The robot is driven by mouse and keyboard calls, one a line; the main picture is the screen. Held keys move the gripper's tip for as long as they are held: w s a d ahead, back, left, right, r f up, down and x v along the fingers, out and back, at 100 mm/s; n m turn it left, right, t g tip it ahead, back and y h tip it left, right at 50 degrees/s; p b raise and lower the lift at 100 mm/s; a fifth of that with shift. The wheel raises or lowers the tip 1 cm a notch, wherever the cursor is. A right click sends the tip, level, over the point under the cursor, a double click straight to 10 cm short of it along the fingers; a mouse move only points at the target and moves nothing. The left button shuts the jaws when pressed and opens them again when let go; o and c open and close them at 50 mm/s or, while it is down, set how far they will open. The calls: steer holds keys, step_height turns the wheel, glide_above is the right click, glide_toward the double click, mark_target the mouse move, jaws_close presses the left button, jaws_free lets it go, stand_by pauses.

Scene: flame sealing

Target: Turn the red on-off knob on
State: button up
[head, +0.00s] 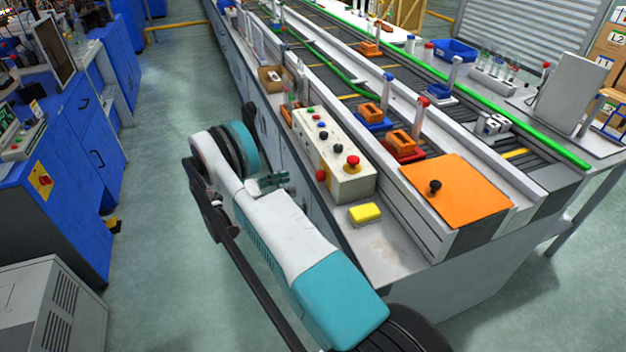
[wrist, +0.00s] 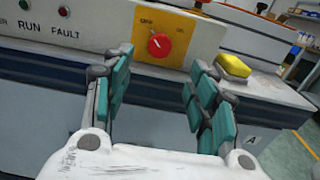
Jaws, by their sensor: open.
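The red knob (wrist: 159,45) sits on a yellow plate (wrist: 150,24) on the side of the cream control box (wrist: 60,28). Lettering that looks like OFF is at its upper left, and a smaller label is at its upper right. A small pale mark shows on the knob, seemingly toward the upper left. The knob also shows in the head view (head: 321,175). My gripper (wrist: 160,80) is open and empty, its teal-padded fingers apart below and to either side of the knob, not touching it. In the head view, my gripper (head: 272,181) is left of the box.
A yellow block (head: 365,213) lies on the bench beside the box; it also shows in the wrist view (wrist: 233,66). A red mushroom button (head: 353,161) is on the box top. An orange plate (head: 460,190) lies to the right. Open floor (head: 165,190) is left of the bench.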

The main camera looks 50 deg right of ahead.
mark_target(317, 177)
steer(key=b+x, duration=0.2)
steer(key=x, duration=0.8)
steer(key=shift+s+d+b, duration=0.15)
steer(key=shift+d+b, duration=0.2)
steer(key=shift+b, duration=0.05)
steer(key=shift+c, duration=0.3)
steer(key=c, duration=1)
